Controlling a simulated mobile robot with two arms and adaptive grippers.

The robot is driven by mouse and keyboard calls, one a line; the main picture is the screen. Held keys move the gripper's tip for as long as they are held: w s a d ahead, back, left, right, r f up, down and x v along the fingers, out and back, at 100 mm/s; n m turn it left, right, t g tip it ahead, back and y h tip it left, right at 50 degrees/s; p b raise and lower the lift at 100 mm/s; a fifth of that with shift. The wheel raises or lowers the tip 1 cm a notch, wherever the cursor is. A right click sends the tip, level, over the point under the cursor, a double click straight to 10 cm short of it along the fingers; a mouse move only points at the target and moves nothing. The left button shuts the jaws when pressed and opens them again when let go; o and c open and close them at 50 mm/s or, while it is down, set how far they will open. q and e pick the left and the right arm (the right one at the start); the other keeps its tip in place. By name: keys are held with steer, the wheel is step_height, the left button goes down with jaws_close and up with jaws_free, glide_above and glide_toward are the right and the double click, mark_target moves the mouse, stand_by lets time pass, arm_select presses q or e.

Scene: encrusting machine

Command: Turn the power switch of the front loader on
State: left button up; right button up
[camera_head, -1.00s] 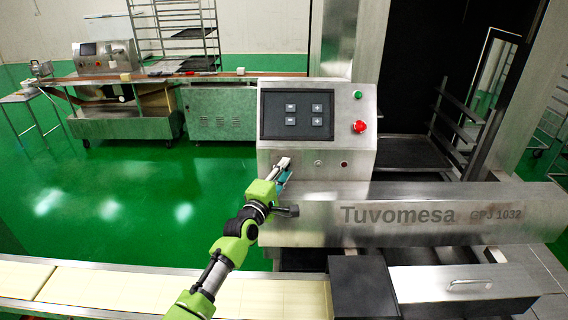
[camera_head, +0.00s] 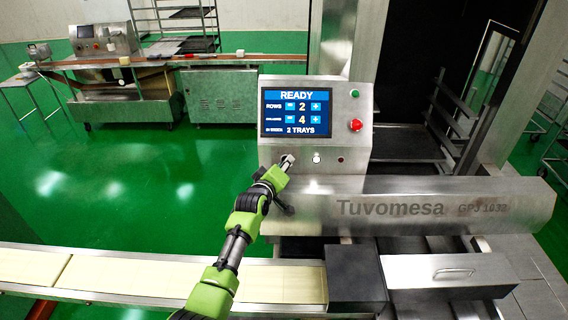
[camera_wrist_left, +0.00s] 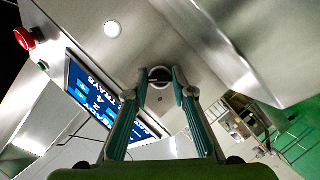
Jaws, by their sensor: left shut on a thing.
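The front loader (camera_head: 330,135) has a steel control panel, and its screen (camera_head: 297,113) is lit, reading READY, 2, 4 and 2 TRAYS. The power switch (camera_wrist_left: 159,73) is a small round dark knob with a light bar on the panel's lower left. My left gripper (camera_head: 288,160) is at that spot on the panel. In the left wrist view its two fingers are closed in on either side of the switch. In the head view the gripper hides the switch. My right gripper is not in view.
A red button (camera_head: 355,125) and a green button (camera_head: 355,94) sit right of the screen. A white lit button (camera_head: 316,158) is just right of my gripper. A conveyor (camera_head: 110,277) runs along the front. The green floor at left is clear.

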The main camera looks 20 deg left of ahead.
arm_select(q)
steer(key=shift+m, duration=0.4)
stand_by(0.3)
steer(key=o, duration=1.1)
steer(key=v, duration=1.2)
steer(key=shift+d, duration=0.15)
